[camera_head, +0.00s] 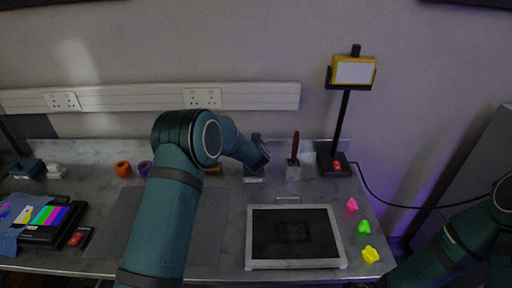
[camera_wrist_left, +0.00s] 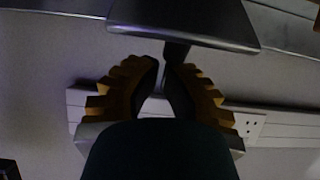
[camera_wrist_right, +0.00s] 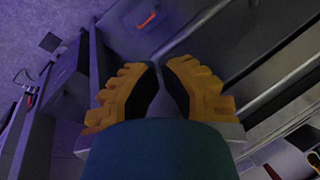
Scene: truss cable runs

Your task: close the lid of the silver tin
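The silver tin (camera_head: 253,179) stands at the back of the bench with a pale label on its front; my left arm partly covers it. A dark grey upright part (camera_head: 257,139) shows just behind; I cannot tell whether it is the raised lid. My left gripper (camera_head: 263,164) is at the tin, from above. In the left wrist view, a flat silver surface (camera_wrist_left: 190,22), likely part of the tin, lies just beyond the fingertips (camera_wrist_left: 162,63). These are together with nothing visible between them. My right gripper (camera_wrist_right: 160,65) is shut and empty, away from the tin.
A red-handled tool in a holder (camera_head: 294,160) and a black lamp stand (camera_head: 340,125) stand right of the tin. A framed dark panel (camera_head: 297,265) lies in front. A grey mat (camera_head: 208,225) is clear beside my arm.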

